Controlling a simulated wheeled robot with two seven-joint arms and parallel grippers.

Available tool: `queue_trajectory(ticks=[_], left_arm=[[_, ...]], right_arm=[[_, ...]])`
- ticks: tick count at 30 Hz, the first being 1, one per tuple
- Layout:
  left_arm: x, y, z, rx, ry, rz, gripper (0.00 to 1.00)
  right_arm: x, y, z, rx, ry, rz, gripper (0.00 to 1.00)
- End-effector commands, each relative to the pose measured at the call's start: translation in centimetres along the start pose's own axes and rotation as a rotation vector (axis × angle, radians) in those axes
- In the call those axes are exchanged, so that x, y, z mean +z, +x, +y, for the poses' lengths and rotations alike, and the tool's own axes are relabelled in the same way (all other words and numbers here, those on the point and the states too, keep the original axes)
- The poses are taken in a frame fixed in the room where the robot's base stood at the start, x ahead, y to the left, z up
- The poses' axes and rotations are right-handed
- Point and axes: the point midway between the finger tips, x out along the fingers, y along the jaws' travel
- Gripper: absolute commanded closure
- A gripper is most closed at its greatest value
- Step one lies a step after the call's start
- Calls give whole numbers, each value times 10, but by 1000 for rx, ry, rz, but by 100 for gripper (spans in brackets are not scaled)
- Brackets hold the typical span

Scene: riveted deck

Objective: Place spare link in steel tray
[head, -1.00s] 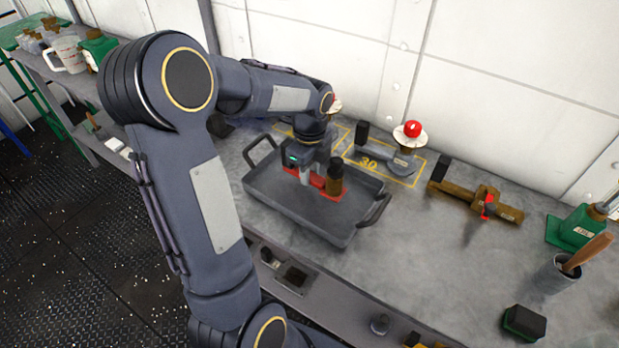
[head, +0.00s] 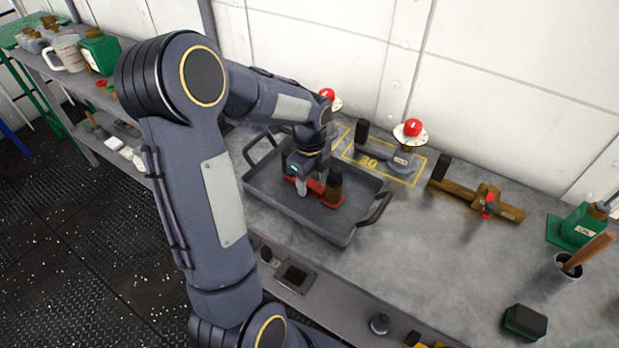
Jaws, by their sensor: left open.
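The steel tray (head: 290,216) is dark grey with raised walls and two loop handles, on the grey bench. A red flat piece with a dark brown upright cylinder (head: 334,186) is inside it, apparently the spare link (head: 333,202); it looks to be at the tray floor. My left gripper (head: 304,188) is open and points down into the tray, right at the red piece. One pale finger shows beside the piece; the other finger is hidden, and I cannot tell whether they touch it. My right gripper is out of view.
Behind the tray, grey fixtures with red-topped white discs (head: 411,131) stand by yellow floor outlines. A brown clamp-like tool (head: 478,199) lies to the right. A green can (head: 577,228), a grey cup (head: 556,270) and a black block (head: 525,322) are farther right. The bench between is clear.

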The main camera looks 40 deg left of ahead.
Motion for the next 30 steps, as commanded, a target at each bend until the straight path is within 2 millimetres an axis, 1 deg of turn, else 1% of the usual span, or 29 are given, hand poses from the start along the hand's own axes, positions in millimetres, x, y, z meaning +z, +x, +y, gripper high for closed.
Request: queue_trajectory(ticks=[5,7,11,15,18,21,25,28,29,30], left_arm=[[0,-7,-1,-3,0,0,53],[0,-16,-1,-5,-1,-1,53],[0,-41,-1,-7,-1,0,53],[0,-73,-1,-6,0,-1,53],[0,-92,-1,-4,-1,0,53],[0,-108,-1,-5,0,0,53],[0,-120,0,-2,-1,1,53],[-5,-128,8,-21,-55,13,53],[-8,-131,13,-33,-94,23,53],[-14,-135,22,-55,-166,44,53]], right_arm=[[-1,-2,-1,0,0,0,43],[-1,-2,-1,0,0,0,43],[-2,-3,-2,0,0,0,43],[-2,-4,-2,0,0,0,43],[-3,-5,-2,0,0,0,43],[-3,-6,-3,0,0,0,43],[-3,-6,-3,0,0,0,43],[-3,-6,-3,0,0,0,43],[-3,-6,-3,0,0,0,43],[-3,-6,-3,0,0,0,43]])
